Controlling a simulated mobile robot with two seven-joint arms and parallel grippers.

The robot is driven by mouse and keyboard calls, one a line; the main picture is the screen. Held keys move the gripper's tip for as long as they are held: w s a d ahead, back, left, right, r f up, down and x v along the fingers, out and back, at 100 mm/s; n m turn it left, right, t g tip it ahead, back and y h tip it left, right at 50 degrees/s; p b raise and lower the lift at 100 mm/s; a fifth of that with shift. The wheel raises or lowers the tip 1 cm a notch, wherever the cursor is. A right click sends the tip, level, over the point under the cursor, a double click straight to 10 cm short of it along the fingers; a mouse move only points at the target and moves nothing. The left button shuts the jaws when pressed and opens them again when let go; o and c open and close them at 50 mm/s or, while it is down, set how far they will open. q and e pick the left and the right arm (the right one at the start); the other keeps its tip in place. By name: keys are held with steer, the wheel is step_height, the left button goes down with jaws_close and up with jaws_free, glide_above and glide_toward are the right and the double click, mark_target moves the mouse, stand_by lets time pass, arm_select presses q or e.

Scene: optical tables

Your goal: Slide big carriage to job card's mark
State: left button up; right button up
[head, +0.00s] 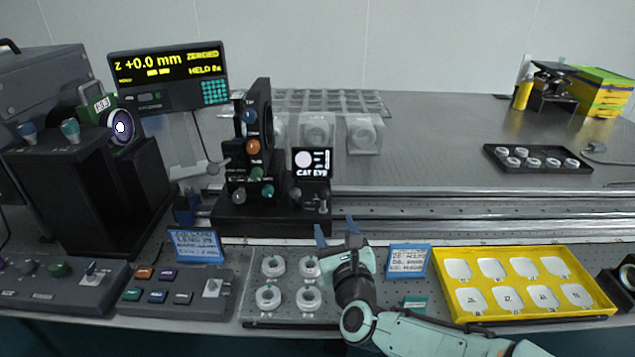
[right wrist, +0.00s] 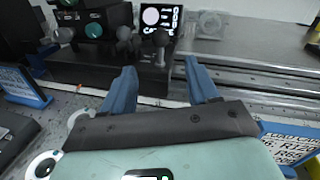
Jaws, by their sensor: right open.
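The big carriage (head: 270,221) is a long black base on the rail, with a tall black column of coloured knobs and a small CAT EYE screen on top. In the right wrist view its base (right wrist: 95,76) lies ahead, with upright knobs. My right gripper (head: 336,231) is open and empty, just in front of the carriage's right end; its blue fingers also show in the right wrist view (right wrist: 160,72). One blue-framed card (head: 197,245) stands at front left and another (head: 408,262) at front right; I cannot tell which is the job card. My left gripper is not in view.
The metal rail (head: 480,207) runs clear to the right of the carriage. A small blue block (head: 185,208) sits at its left. A tray of white rings (head: 290,320) and a yellow tray (head: 594,292) lie in front. A readout (head: 170,75) shows +0.0 mm.

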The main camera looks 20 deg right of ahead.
mark_target(325, 197)
steer(key=w, duration=0.8)
steer(key=w+d, duration=0.1)
steer(key=w, duration=0.4)
steer(key=shift+r, duration=0.25)
steer(key=shift+s, duration=0.1)
jaws_close()
